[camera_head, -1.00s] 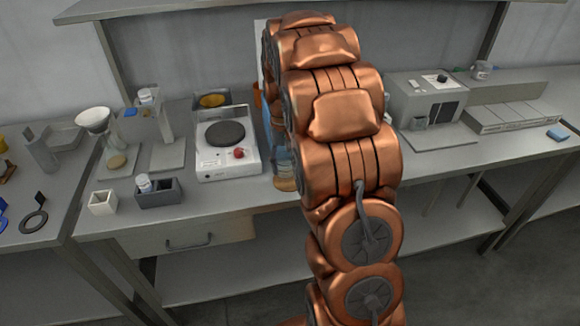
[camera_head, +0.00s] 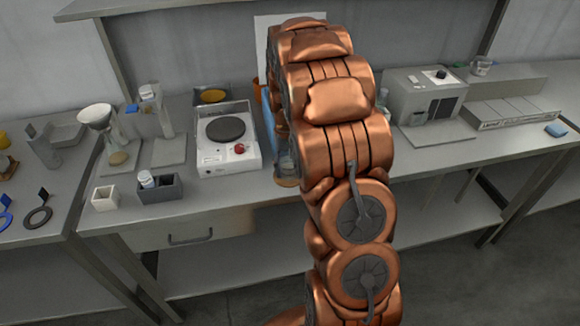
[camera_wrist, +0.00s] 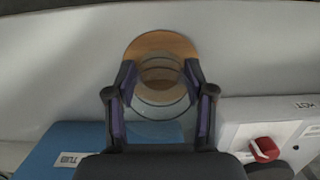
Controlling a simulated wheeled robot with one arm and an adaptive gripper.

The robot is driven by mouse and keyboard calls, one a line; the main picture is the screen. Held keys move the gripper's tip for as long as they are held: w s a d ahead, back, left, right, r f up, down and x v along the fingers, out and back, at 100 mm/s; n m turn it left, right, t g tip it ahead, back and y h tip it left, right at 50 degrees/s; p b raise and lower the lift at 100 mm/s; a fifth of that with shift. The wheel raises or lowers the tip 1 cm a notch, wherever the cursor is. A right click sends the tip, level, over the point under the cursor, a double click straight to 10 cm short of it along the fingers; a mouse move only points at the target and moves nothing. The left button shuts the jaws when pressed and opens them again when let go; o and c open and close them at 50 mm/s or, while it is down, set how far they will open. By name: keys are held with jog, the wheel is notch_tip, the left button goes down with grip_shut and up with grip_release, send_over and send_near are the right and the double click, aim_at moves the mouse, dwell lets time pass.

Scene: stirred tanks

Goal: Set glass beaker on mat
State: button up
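A clear glass beaker (camera_wrist: 160,103) is between the two fingers of my gripper (camera_wrist: 160,78) in the wrist view, with a finger against each side. The round cork-coloured mat (camera_wrist: 160,41) shows beyond and through the glass. In the head view the beaker (camera_head: 287,162) is partly hidden by my arm, and the mat (camera_head: 285,182) lies at the bench's front edge below it. The beaker looks upright over the mat; I cannot tell whether its base touches it.
A white hotplate (camera_head: 228,160) with a red knob stands just left of the mat. A blue item (camera_wrist: 65,150) lies close to the gripper in the wrist view.

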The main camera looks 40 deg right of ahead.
jog(key=o, duration=0.3)
jog(key=shift+o, duration=0.2)
notch_tip(320, 180, up, 12)
jog(key=w+b, duration=0.1)
jog(key=b, duration=0.2)
jog(key=shift+w+d, duration=0.3)
jog(key=shift+d, duration=0.05)
jog(key=shift+a+r, duration=0.1)
jog(key=shift+r, duration=0.05)
jog(key=s+a+r+n, duration=0.1)
jog(key=s+a+r, duration=0.1)
jog(key=s+a, duration=0.55)
jog(key=s+a+f+n, duration=0.1)
jog(key=s+a+f, duration=0.2)
jog(key=s, duration=0.9)
jog(key=s+a+f+n, duration=0.2)
jog(key=s+a+f, duration=0.1)
jog(key=s+a, duration=0.7)
jog(key=shift+s+a+n+h, duration=0.2)
jog(key=shift+s+n+h, duration=0.15)
jog(key=shift+s, duration=0.65)
jog(key=shift+r, duration=0.15)
